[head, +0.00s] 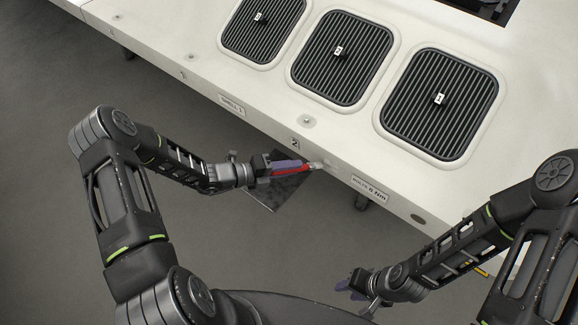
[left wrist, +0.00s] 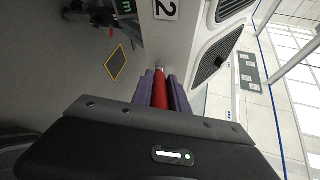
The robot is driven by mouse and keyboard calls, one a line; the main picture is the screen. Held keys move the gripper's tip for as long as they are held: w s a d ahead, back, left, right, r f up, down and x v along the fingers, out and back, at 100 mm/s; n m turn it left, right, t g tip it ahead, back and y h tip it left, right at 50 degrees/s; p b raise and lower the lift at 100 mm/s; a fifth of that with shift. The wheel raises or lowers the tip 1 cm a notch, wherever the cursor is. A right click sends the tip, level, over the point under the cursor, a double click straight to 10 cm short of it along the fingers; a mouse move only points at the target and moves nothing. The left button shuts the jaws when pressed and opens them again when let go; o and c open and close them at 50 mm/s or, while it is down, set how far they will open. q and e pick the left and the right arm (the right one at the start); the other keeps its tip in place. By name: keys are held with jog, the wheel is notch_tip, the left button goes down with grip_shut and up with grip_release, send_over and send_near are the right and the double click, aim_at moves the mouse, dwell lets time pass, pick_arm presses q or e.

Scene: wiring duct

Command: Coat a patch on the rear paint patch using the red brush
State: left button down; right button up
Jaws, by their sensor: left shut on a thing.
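My left gripper (head: 288,166) is shut on the red brush (head: 306,169), holding it roughly level beside the white unit's front face. The pale tip points right and looks close to that face; I cannot tell whether it touches. In the left wrist view the red handle (left wrist: 160,90) lies between the purple fingers (left wrist: 160,96), and the tip is hard to make out. My right gripper (head: 358,288) is low at the right, away from the brush, its jaw opening unclear. I cannot clearly identify the rear paint patch in either view.
The white unit (head: 335,122) has several ribbed dark panels with numbered black knobs on top. Its front face carries a "2" label (head: 295,144) and other labels. A dark mottled square (head: 272,194) shows below my left gripper. Grey floor (head: 50,120) is open at the left.

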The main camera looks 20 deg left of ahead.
pick_arm(q)
jog(key=d, duration=0.1)
jog(key=s+d+p, duration=0.1)
jog(key=d, duration=0.1)
jog(key=shift+s+d, duration=0.1)
jog(key=shift+s, duration=0.1)
jog(key=shift+w, duration=0.1)
dwell(0.5)
jog(key=shift+w+a+b, duration=0.25)
jog(key=shift+w+a, duration=0.05)
jog(key=shift+a, duration=0.4)
jog(key=shift+w+a+b, duration=0.25)
jog(key=shift+a, duration=0.45)
jog(key=shift+w+a, duration=0.2)
jog(key=shift+a, duration=0.25)
